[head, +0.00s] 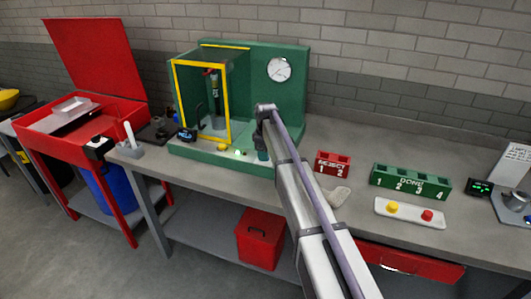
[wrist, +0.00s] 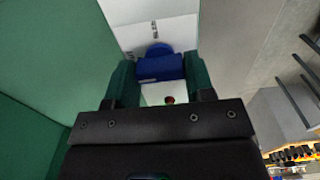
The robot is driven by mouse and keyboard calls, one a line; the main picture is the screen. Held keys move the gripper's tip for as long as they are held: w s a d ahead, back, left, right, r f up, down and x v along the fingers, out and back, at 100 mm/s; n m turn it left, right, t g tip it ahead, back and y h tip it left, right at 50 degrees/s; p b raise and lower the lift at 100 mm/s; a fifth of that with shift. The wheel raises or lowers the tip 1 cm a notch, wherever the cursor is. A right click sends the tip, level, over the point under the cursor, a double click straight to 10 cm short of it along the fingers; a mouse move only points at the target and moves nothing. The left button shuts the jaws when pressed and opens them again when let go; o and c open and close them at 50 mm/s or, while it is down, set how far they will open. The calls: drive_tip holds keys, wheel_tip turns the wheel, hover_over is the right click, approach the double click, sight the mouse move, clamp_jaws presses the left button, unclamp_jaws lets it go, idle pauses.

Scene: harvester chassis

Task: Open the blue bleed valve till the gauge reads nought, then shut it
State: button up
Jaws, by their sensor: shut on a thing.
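The blue bleed valve (wrist: 160,67) shows in the wrist view, between the two green-padded fingers of my gripper (wrist: 161,80). The fingers are shut on it, one on each side. A white plate with small dark marks lies behind the valve. In the head view my gripper (head: 262,152) is at the right front of the green test stand (head: 295,105), and the valve is hidden by my arm. The round white gauge (head: 279,69) is on the stand's upright back panel; its needle is too small to read.
A yellow-framed clear guard (head: 203,64) stands on the left of the green stand. To the right are a red reject rack (head: 333,158), a green done rack (head: 411,181) and a white button box (head: 409,213).

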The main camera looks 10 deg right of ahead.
drive_tip(key=o, duration=0.9)
wheel_tip(320, 180, up, 11)
drive_tip(key=p, duration=1)
drive_tip(key=shift+f+p, duration=0.15)
drive_tip(key=shift+p, duration=0.25)
